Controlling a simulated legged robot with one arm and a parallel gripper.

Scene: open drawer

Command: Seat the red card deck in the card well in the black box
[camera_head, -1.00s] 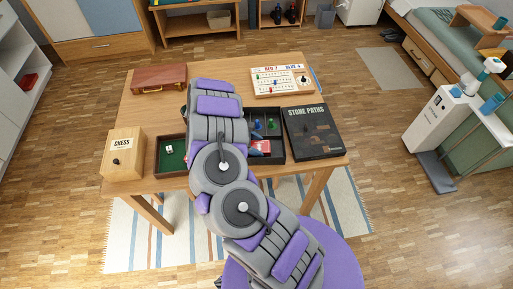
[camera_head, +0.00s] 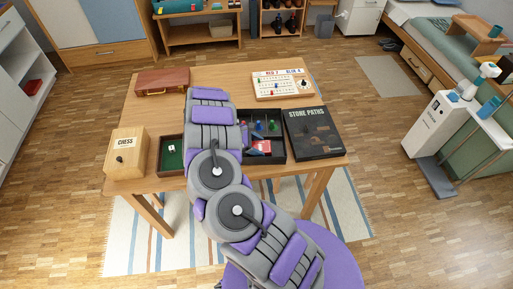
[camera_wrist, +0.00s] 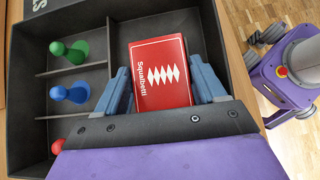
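The red card deck (camera_wrist: 160,72), with white diamonds and lettering on its face, is at the black box (camera_wrist: 94,110) in the wrist view. My gripper (camera_wrist: 162,84) has one blue-grey finger along each side of the deck, and both fingers appear to touch its edges. The deck also shows at the front of the black box in the head view (camera_head: 261,147). It overlaps a right-hand compartment (camera_wrist: 150,25) of the box. How deep it sits, and whether it rests on the floor there, I cannot tell. My arm hides the box's left part in the head view.
A green pawn (camera_wrist: 72,52) and a blue pawn (camera_wrist: 72,93) stand in left compartments, with part of a red piece below. The Stone Paths lid (camera_head: 315,134) lies right of the box. A green-lined tray (camera_head: 171,160) and chess box (camera_head: 124,153) are at left.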

